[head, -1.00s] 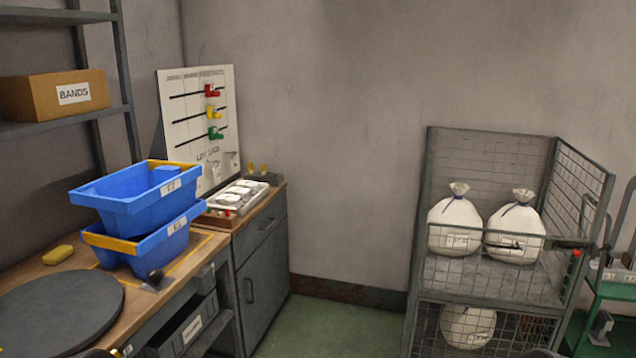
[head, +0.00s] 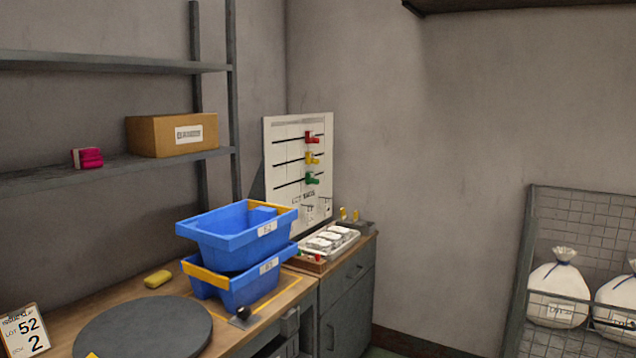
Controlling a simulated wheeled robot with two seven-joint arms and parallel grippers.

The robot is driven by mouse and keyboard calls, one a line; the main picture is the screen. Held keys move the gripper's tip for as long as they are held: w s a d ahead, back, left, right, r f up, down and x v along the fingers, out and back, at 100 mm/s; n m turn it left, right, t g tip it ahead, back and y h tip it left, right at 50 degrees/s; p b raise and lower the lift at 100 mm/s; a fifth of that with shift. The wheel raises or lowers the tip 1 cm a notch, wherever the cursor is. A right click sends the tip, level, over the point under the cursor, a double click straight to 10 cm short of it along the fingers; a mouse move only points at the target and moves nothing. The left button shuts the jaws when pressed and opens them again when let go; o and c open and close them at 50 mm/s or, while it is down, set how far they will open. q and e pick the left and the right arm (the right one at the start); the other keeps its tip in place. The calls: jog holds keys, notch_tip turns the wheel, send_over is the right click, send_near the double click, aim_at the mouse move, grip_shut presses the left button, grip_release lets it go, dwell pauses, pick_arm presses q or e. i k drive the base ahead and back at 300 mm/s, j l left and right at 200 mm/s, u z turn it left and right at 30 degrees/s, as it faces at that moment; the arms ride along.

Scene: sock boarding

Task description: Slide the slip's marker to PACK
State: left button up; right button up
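A white upright board (head: 284,133) stands against the wall at the back of the bench, with black horizontal slots. Three markers sit in its slots: red (head: 312,138) on top, yellow (head: 312,158) in the middle, green (head: 312,178) below. All three are toward the right of their slots. The column headings are too small to read. A slip (head: 26,332) at the lower left reads LOT 52 and a large 2; its smaller print is unclear. Neither of my grippers can be made out in view.
Two stacked blue crates (head: 225,240) stand before the board at its left. A white tray (head: 333,240) sits below the board. A wire cage (head: 540,215) with white sacks stands at right.

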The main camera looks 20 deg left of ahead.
aim_at(310, 179)
jog(key=i+l+u, duration=0.1)
jog(key=i, duration=2.8)
